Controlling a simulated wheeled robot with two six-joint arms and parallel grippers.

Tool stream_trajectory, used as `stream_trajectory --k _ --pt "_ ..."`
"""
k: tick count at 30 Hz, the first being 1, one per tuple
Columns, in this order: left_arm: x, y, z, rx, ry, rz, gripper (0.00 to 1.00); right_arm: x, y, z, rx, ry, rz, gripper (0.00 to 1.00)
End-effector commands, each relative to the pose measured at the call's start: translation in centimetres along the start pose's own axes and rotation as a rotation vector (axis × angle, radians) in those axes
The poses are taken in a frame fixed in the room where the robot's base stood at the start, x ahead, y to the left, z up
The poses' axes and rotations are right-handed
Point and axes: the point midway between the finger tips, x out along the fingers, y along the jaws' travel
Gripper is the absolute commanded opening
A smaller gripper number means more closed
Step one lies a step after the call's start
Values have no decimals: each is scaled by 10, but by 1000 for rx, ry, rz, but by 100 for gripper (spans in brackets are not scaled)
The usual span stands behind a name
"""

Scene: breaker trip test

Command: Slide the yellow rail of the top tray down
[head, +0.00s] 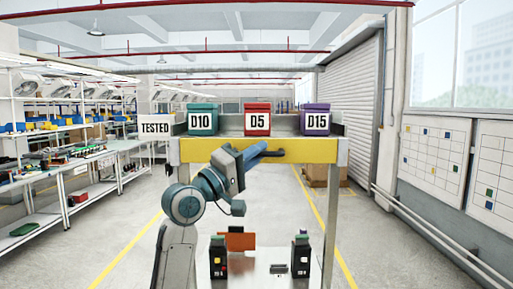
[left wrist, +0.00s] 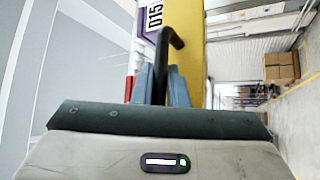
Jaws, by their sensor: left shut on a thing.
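The top tray (head: 352,130) stands raised on posts with a wide yellow rail (head: 310,150) along its front. The rail is up, level with the tray's front edge, and also shows in the left wrist view (left wrist: 188,40). My left gripper (head: 262,153) is at the middle of the rail. In the left wrist view its blue fingers (left wrist: 162,88) are shut on a dark bent handle (left wrist: 176,40) at the rail. The fingers hide part of the handle. My right gripper is in neither view.
Teal D10 (head: 201,120), red D5 (head: 257,120) and purple D15 (head: 316,121) bins stand in the tray. A TESTED sign (head: 155,128) is at its left. Below stand two black breakers (head: 218,258) (head: 300,262) and an orange piece (head: 238,239). A carton (head: 325,174) sits behind.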

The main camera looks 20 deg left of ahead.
Motion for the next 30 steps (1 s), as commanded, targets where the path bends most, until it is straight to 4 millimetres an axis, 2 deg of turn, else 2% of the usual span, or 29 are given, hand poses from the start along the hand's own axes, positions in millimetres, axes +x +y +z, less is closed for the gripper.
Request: stream_trajectory --k 1,8,9,10,23,26,30 --pt "-2 -6 3 -3 -4 -6 0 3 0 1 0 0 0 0" --pt "-2 -7 3 -5 -6 -11 0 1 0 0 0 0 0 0" --pt "-2 -7 3 -5 -7 -11 16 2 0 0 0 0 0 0" --pt "-2 -7 3 -5 -6 -12 22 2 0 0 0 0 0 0" --pt "-3 -5 2 -2 -3 -7 22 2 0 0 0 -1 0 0" --pt "-11 -6 2 1 -2 -6 22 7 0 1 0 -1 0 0" --pt "-34 -8 3 5 -2 -7 22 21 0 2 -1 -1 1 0"
